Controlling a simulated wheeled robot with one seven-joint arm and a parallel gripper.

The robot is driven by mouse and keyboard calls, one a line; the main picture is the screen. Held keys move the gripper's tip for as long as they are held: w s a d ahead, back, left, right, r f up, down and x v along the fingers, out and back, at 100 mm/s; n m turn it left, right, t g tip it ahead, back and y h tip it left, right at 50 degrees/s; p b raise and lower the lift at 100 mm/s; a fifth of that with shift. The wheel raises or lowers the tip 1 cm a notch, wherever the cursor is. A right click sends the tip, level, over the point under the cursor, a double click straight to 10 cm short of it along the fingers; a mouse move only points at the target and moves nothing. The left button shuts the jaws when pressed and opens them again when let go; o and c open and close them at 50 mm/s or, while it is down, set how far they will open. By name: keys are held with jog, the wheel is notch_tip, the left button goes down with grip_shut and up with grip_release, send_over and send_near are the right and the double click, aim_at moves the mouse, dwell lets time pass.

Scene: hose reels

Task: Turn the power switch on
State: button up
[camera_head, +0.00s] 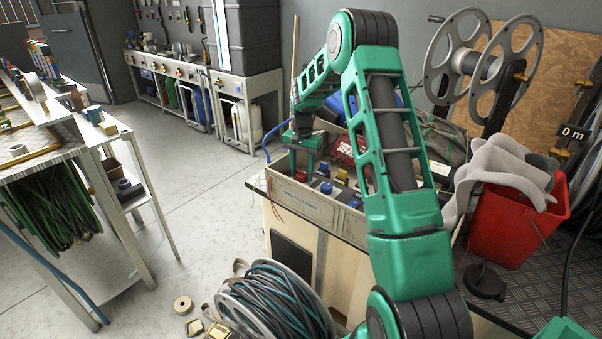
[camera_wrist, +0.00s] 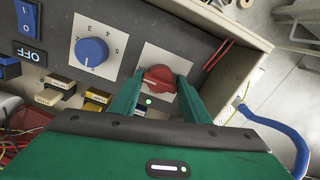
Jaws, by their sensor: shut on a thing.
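In the wrist view, a red rotary knob (camera_wrist: 158,77) sits on a pale square plate on the dark panel (camera_wrist: 120,22). My gripper (camera_wrist: 161,81) is shut on this knob, one green finger on each side. A small green light (camera_wrist: 148,101) glows just below it. In the head view, my gripper (camera_head: 303,148) reaches down to the left end of the panel box (camera_head: 305,203); the knob is mostly hidden there. At the wrist view's left edge, a blue rocker switch (camera_wrist: 27,14) stands above a label reading OFF (camera_wrist: 29,54).
A blue dial (camera_wrist: 91,52) with numbers is left of the knob, above yellow, white and black connectors (camera_wrist: 59,82). A blue cable (camera_wrist: 283,130) runs past the box's end. A red bucket (camera_head: 510,222) with grey cloth and a hose reel (camera_head: 275,305) stand near the box.

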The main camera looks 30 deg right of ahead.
jog(key=shift+w+a+r, duration=0.1)
jog(key=shift+w+a, duration=0.1)
jog(key=o, duration=0.8)
jog(key=shift+c, duration=0.2)
jog(key=shift+s, duration=0.1)
jog(key=shift+d, duration=0.1)
notch_tip(320, 180, up, 11)
dwell(0.4)
